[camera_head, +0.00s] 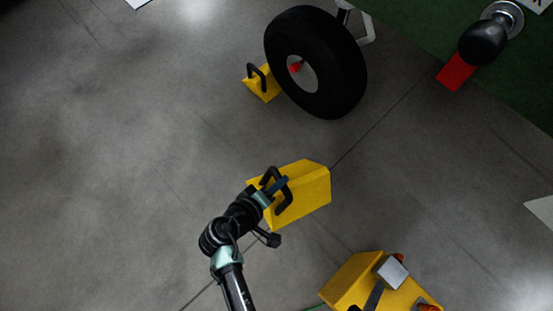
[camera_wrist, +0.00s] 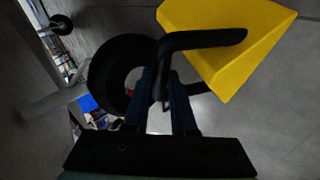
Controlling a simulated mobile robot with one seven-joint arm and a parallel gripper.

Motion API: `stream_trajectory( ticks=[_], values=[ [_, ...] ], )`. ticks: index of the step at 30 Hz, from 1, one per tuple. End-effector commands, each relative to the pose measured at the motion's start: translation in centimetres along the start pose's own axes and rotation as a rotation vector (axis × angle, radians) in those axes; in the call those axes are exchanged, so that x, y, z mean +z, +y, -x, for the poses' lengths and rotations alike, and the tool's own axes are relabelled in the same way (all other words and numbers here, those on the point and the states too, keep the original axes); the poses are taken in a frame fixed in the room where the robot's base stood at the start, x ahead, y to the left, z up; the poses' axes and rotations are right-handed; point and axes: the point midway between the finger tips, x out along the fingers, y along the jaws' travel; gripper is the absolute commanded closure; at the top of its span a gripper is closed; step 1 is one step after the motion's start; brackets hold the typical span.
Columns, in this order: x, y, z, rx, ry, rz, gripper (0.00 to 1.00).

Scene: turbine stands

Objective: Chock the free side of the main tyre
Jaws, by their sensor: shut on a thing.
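The main tyre (camera_head: 315,62) is a large black wheel upright on the grey floor at the top of the head view; it also shows in the wrist view (camera_wrist: 110,80). A yellow chock (camera_head: 262,86) with a black handle sits against or close to its left side. My gripper (camera_head: 277,188) is shut on the black handle of a second yellow chock (camera_head: 308,192), apart from the tyre and below it in the head view. This held chock fills the upper right of the wrist view (camera_wrist: 222,50). Whether it touches the floor I cannot tell.
A yellow box-like object (camera_head: 345,283) with tools on it stands at the bottom right. A black rounded object (camera_head: 482,42) and a red block (camera_head: 456,72) are near the green area at the upper right. The floor between held chock and tyre looks clear.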

Motion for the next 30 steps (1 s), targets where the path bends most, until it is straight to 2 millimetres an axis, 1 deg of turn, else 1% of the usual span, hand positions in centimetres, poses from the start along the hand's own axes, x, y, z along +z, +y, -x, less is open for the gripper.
stream_trajectory(
  ticks=[1, 18, 24, 30],
  values=[
    [0.1, -1.0, -1.0, 0.008, 0.014, 0.010, 1.00],
    [1.3, -6.6, -6.2, 0.059, 0.138, 0.134, 1.00],
    [1.5, -8.1, -7.5, 0.074, 0.176, 0.167, 1.00],
    [1.6, -8.7, -8.2, 0.083, 0.197, 0.185, 1.00]
  ],
)
